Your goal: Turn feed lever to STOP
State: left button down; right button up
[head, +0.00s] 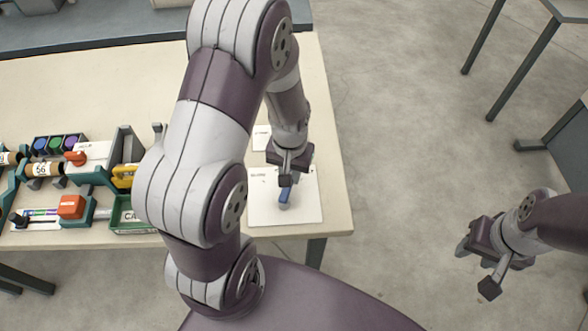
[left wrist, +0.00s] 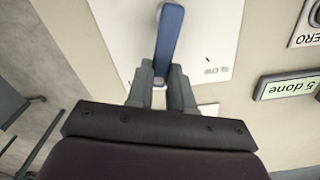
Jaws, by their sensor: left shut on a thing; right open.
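My left gripper (head: 287,182) is shut on a blue bar-shaped piece (head: 285,195) above a white panel (head: 310,212) on the table's right part. In the left wrist view, my left gripper (left wrist: 162,82) has a finger on each side of the blue piece (left wrist: 168,38), over the white panel (left wrist: 215,35). I cannot tell whether the blue piece is fixed to the panel. A red lever-like knob (head: 76,158) sits on a white-topped box (head: 95,152) at left. I cannot read which part is the feed lever. My right gripper (head: 475,268) is open and empty, off the table.
A spool marked 56 (head: 42,169), a red block (head: 71,207) and a green bin (head: 128,217) stand at the table's left. My left arm hides the table's middle. A "5 done" sign (left wrist: 288,86) shows in the left wrist view. Floor right of the table (head: 400,130) is clear.

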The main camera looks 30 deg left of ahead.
pick_arm(q)
jog(key=shift+s+a+n+p, duration=0.15)
jog(key=shift+a+n+p, duration=0.3)
jog(key=shift+n, duration=0.55)
jog(key=shift+s+a+n+p, duration=0.1)
jog(key=shift+a+n+p, duration=0.35)
jog(key=shift+n, duration=0.55)
jog(key=c, duration=1)
grip_release()
notch_tip(320, 180, up, 13)
jog(key=shift+f, duration=0.15)
